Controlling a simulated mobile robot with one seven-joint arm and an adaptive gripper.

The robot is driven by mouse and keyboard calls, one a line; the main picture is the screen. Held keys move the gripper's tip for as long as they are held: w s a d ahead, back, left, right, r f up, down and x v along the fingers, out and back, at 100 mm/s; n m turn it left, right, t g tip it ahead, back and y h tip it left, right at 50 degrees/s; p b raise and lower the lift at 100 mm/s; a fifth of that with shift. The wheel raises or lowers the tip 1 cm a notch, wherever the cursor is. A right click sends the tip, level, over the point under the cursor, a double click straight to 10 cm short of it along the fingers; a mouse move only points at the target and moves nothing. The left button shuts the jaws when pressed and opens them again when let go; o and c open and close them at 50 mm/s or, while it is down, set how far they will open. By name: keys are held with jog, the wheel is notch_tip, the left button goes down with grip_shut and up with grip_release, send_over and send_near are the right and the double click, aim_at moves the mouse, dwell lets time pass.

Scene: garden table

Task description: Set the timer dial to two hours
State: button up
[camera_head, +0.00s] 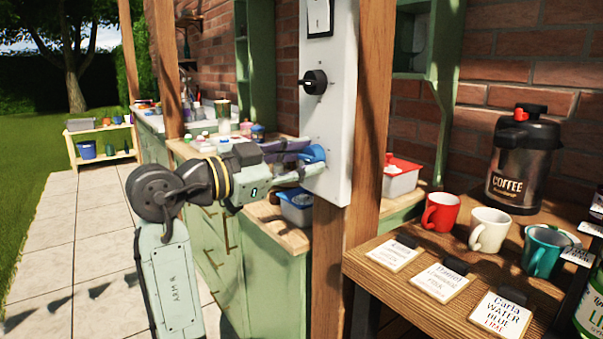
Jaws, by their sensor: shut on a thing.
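A white control panel (340,113) is fixed to a wooden post. A white rocker switch (319,17) is at its top and a black knob (314,82) with a pale pointer mark is below that. A blue dial (313,153) is lowest on the panel, and my gripper (312,164) is shut on it from the left. The fingers cover part of the blue dial, and I cannot read its setting or any scale marks. I see no label saying which knob is the timer.
The wooden table (437,272) at right holds a coffee urn (523,158), red (441,211), white (488,231) and teal (543,252) mugs, and name cards. A green counter (268,290) with containers stands behind my arm. The paved path (75,230) at left is clear.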

jog(key=m+b, duration=0.2)
jog(key=m, duration=0.2)
jog(key=shift+r+m+b, duration=0.1)
jog(key=shift+m+b, duration=0.65)
jog(key=shift+m, duration=0.55)
jog(key=o, duration=1.2)
jog(key=shift+c, duration=0.2)
jog(key=v, duration=1.2)
